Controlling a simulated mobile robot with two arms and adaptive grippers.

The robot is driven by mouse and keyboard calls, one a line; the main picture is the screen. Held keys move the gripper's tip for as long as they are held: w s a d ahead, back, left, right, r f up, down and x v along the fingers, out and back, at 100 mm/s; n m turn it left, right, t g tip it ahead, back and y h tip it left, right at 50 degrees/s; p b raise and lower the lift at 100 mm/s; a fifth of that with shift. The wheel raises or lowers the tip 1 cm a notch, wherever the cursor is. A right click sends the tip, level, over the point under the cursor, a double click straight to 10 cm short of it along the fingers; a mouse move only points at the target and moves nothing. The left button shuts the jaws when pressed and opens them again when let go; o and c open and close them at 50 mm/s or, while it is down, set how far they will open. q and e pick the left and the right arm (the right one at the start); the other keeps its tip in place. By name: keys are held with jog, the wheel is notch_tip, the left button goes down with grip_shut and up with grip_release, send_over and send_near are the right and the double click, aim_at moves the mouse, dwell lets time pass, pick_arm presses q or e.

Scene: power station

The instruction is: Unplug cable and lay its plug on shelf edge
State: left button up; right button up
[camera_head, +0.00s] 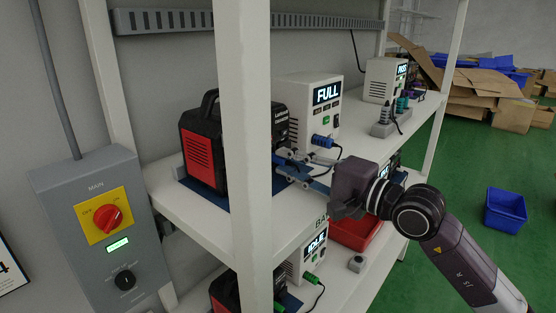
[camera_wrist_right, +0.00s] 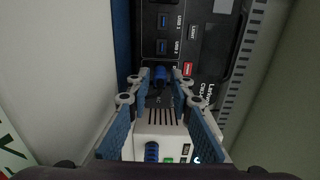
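A black and red power station (camera_head: 205,150) stands on the upper shelf (camera_head: 290,220), partly hidden by a white post. In the right wrist view a blue plug (camera_wrist_right: 160,74) sits in the station's dark front panel (camera_wrist_right: 205,45). My right gripper (camera_head: 282,160) reaches in from the right; its fingers also show in the right wrist view (camera_wrist_right: 160,84). They are open, with the blue plug between or just beyond the tips; contact is not clear. Another blue plug (camera_head: 322,141) with a dark cable is at the white FULL box (camera_head: 314,105). My left gripper is not in view.
The white post (camera_head: 248,190) stands close left of my right gripper. A second white box (camera_head: 385,80) and a grey block with plugs (camera_head: 392,122) are farther along the shelf. A red bin (camera_head: 352,234) is below. Bare shelf shows near the front edge.

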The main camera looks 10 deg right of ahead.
grip_shut()
dwell(0.4)
jog(key=shift+s+d, duration=0.2)
jog(key=shift+d, duration=0.05)
jog(key=shift+s+d+f+b, duration=0.1)
jog(key=shift+s+d+b, duration=0.2)
jog(key=shift+b, duration=0.45)
jog(key=shift+b+v, duration=1.15)
jog(key=shift+s+d, duration=0.1)
jog(key=shift+s, duration=0.2)
